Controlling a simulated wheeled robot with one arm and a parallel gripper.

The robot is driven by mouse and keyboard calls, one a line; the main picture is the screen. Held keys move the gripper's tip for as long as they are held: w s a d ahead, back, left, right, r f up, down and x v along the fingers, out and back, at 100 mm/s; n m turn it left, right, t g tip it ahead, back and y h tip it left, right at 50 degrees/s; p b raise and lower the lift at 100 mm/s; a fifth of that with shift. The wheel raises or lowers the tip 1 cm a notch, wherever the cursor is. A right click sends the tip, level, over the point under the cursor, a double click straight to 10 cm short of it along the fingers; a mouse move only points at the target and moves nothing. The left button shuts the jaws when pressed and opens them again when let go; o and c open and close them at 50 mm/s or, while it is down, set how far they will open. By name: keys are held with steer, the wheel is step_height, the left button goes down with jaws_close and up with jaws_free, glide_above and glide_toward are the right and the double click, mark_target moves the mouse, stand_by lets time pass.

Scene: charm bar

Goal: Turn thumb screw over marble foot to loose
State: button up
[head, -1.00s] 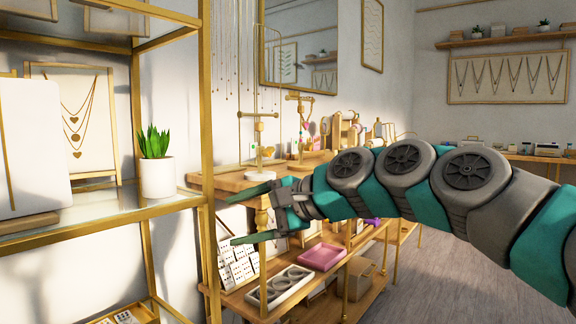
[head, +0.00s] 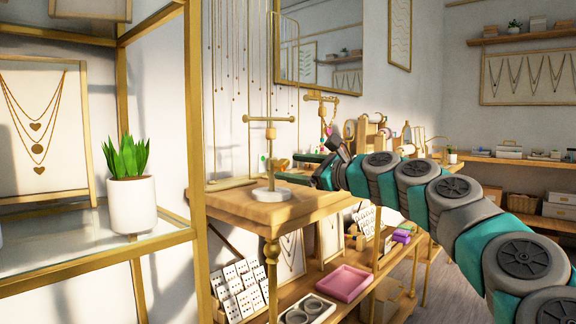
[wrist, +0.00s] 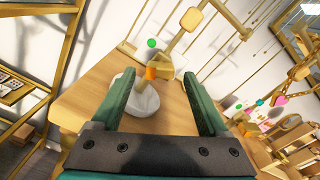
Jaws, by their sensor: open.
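A T-shaped gold jewelry stand (head: 271,145) stands upright on a wooden table, on a round white marble foot (head: 270,194). The foot also shows in the wrist view (wrist: 146,104). A brass collar (head: 281,163) sits low on the post, above the foot. In the wrist view an orange knob (wrist: 151,73), which looks like the thumb screw, sits beside the brass collar (wrist: 165,67). My gripper (head: 306,168) is open, at the stand's right. In the wrist view the knob appears between the fingertips (wrist: 160,75); I cannot tell whether anything touches.
The wooden table top (head: 230,205) is mostly clear around the foot. A gold-framed shelf (head: 195,110) with a potted plant (head: 130,190) stands at the left. Another gold stand (head: 321,110) is behind my gripper. A pink tray (head: 343,283) lies on the lower shelf.

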steer(key=shift+x, duration=1.05)
steer(key=shift+c, duration=0.2)
jaws_close()
